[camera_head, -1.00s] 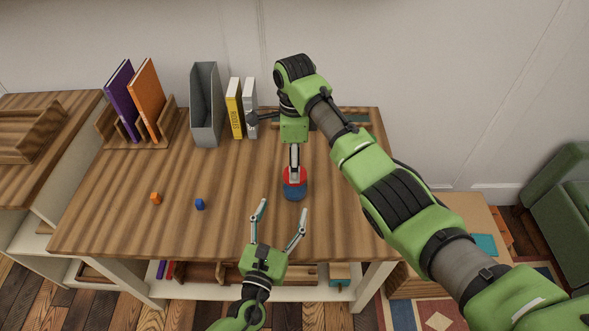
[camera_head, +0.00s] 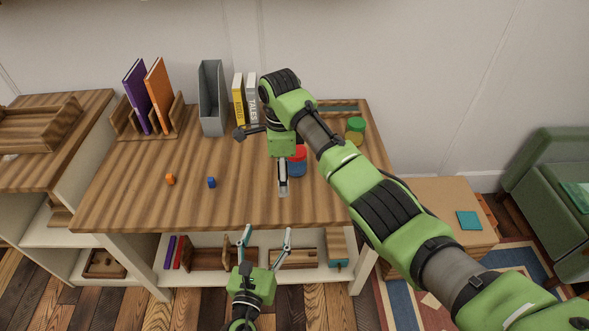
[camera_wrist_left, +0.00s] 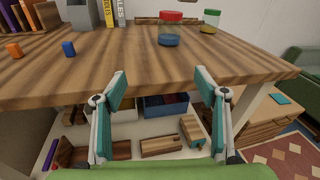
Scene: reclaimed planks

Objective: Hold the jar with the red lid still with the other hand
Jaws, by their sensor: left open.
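The jar with the red lid (camera_head: 299,156) stands upright on the wooden desk, blue in its lower part. My right arm partly hides it in the head view. It shows whole in the left wrist view (camera_wrist_left: 170,28). My left gripper (camera_head: 267,235) is open and empty, in front of the desk's front edge and well apart from the jar; its spread fingers also show in the left wrist view (camera_wrist_left: 163,82). My right gripper (camera_head: 283,189) points down, left of and nearer than the jar. Its fingers are seen edge-on, so their opening is unclear.
A jar with a green lid (camera_head: 355,125) stands behind right. An orange block (camera_head: 170,179) and a blue block (camera_head: 211,182) lie on the left of the desk (camera_head: 130,205). A book rack (camera_head: 150,125), grey holder (camera_head: 211,100) and books line the back. The front middle is clear.

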